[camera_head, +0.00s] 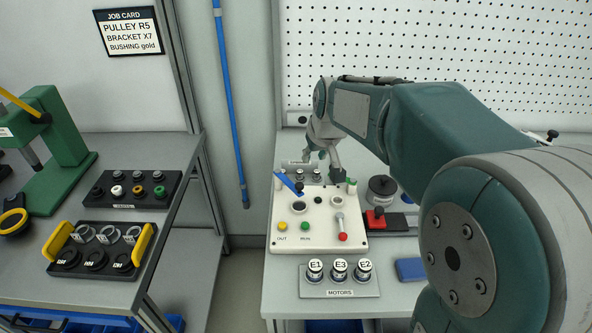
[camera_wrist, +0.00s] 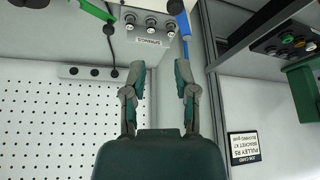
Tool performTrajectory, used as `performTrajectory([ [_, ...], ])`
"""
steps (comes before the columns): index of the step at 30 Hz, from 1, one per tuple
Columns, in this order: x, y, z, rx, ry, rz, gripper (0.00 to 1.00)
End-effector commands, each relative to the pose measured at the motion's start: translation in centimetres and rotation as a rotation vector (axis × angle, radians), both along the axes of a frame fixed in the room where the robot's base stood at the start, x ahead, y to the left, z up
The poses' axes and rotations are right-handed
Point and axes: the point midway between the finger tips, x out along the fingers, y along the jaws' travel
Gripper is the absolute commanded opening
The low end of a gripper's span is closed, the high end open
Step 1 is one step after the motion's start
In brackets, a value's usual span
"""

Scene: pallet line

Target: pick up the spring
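Three small silver springs stand in a row on a pale holder (camera_wrist: 163,42) at the top of the wrist view; its upside-down label appears to read SPRINGS. The middle spring (camera_wrist: 151,22) and its neighbours look alike. In the head view the springs (camera_head: 303,176) are at the back of the right bench, partly behind the white fixture. My gripper (camera_wrist: 160,72) is open, with its two fingers apart and nothing between them. In the head view my gripper (camera_head: 321,162) hangs close above the spring holder; the exact gap cannot be told.
A white fixture (camera_head: 285,226) with buttons and a red-knobbed lever stands in front of the springs. A blue lever (camera_head: 287,182) sticks up from it. A motor holder (camera_head: 340,287) sits nearer. A black round part (camera_head: 381,190) stands right. A pegboard (camera_head: 440,45) rises behind.

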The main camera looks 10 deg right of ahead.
Motion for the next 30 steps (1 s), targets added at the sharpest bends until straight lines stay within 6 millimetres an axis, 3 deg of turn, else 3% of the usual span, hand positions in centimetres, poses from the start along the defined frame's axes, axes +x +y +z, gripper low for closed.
performTrajectory([
  [9,8.2,-0.4,-5.3,-0.001,0.017,0.036,0.38],
  [15,11.8,-0.6,-8.7,-0.002,0.021,0.055,0.38],
  [23,13.4,-0.6,-10.8,-0.003,0.023,0.062,0.38],
  [30,14.8,-0.3,-14.3,-0.003,0.023,0.062,0.38],
])
